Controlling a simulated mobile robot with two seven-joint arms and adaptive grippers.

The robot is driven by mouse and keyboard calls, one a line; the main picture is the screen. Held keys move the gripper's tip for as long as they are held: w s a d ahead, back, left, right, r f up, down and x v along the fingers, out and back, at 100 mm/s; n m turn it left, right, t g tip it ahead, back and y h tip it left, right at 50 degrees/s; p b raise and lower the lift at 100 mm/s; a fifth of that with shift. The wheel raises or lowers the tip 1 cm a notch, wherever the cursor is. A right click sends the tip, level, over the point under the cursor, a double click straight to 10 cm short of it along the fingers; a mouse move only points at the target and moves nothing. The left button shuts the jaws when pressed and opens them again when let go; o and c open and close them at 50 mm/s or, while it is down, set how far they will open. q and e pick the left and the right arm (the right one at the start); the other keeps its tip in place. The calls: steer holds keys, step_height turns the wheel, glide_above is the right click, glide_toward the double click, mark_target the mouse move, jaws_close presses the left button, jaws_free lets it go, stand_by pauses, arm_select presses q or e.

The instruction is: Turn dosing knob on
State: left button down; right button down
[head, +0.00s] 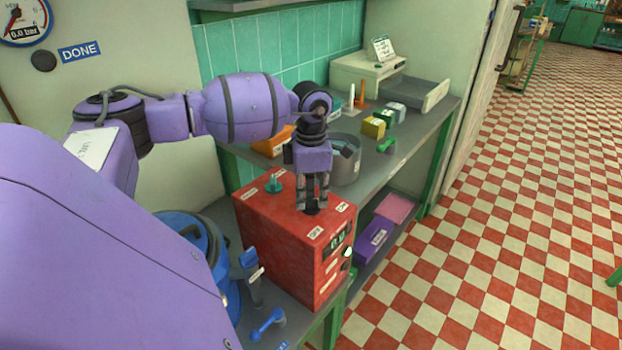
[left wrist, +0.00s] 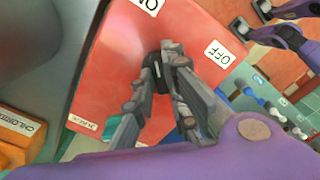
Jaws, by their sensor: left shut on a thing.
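The red dosing box (head: 282,240) stands on the grey bench, with a small display on its front. A small black knob (head: 312,209) sits on its top. My left gripper (head: 313,200) reaches down from above and is shut on this knob. In the left wrist view the fingertips (left wrist: 165,72) of my left gripper close around the black knob (left wrist: 157,80), hiding part of it. An OFF label (left wrist: 218,52) lies to the right of the knob there, and a partly cut-off label (left wrist: 148,5) lies above it. I cannot tell which way the knob points.
A teal knob (head: 273,184) stands on the box's back left corner. A grey bucket (head: 346,165) is close behind my gripper. A purple box (head: 373,242) sits on the lower shelf. The checkered floor (head: 510,220) is clear at right.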

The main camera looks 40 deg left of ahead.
mark_target(311, 199)
arm_select(q)
steer(key=c, duration=1.8)
jaws_free()
steer(key=shift+o, duration=0.2)
steer(key=shift+r, duration=0.25)
step_height(311, 199, up, 12)
steer(key=shift+f, duration=0.2)
